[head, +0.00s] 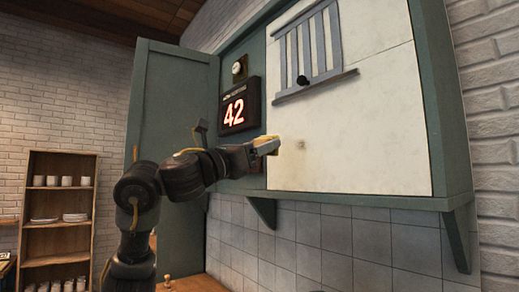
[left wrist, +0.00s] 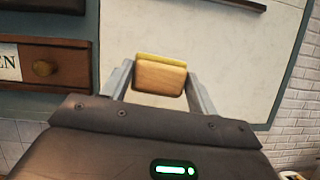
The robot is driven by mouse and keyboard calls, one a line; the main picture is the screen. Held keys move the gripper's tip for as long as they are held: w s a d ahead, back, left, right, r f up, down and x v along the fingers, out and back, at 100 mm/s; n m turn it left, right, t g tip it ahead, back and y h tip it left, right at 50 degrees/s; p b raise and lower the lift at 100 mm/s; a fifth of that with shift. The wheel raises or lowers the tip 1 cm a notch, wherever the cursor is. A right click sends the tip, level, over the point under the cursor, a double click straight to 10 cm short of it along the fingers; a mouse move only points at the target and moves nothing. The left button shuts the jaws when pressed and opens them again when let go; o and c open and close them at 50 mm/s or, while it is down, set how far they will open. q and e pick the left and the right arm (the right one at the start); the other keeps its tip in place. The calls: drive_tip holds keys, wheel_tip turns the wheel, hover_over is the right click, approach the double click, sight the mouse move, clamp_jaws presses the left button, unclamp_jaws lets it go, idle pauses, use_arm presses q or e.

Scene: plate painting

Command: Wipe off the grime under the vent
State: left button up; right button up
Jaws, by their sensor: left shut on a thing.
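My left gripper (head: 262,148) is shut on a wooden-backed wiper with a yellow pad (left wrist: 160,73). The wiper (head: 268,144) is at the left edge of the cream panel (head: 375,130); I cannot tell whether its pad touches. The blue-grey slatted vent (head: 308,52) is at the panel's upper left, with a dark knob and a ledge below it. A faint brownish grime patch (head: 300,145) shows on the panel below the vent, right of the wiper. A yellowish tint spreads around it. In the left wrist view the wiper hides part of the panel. My right gripper is out of view.
The green cabinet frame (head: 428,90) borders the panel, and its door (head: 172,95) stands open at left. A red "42" display (head: 238,106) and a wooden drawer (left wrist: 45,65) are left of the panel. A cup shelf (head: 57,205) stands farther back. The panel's right side is clear.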

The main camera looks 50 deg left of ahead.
sight(293, 144)
use_arm(q)
drive_tip(key=shift+w+d, duration=0.15)
drive_tip(key=shift+w, duration=1.25)
drive_tip(key=shift+w+d, duration=0.1)
drive_tip(key=shift+w, duration=1.3)
drive_tip(key=shift+w+d, duration=0.1)
drive_tip(key=shift+w, duration=0.9)
drive_tip(key=shift+s+d+p, duration=0.15)
drive_tip(key=shift+d+p, duration=0.15)
drive_tip(key=shift+d, duration=0.75)
drive_tip(key=shift+s+d+p, duration=0.15)
drive_tip(key=shift+d+p, duration=0.1)
drive_tip(key=shift+d, duration=0.75)
drive_tip(key=shift+w+a, duration=0.1)
drive_tip(key=shift+w, duration=0.05)
drive_tip(key=shift+w+a+p, duration=0.2)
drive_tip(key=shift+a+p, duration=0.15)
drive_tip(key=shift+a, duration=1.65)
drive_tip(key=shift+s, duration=0.1)
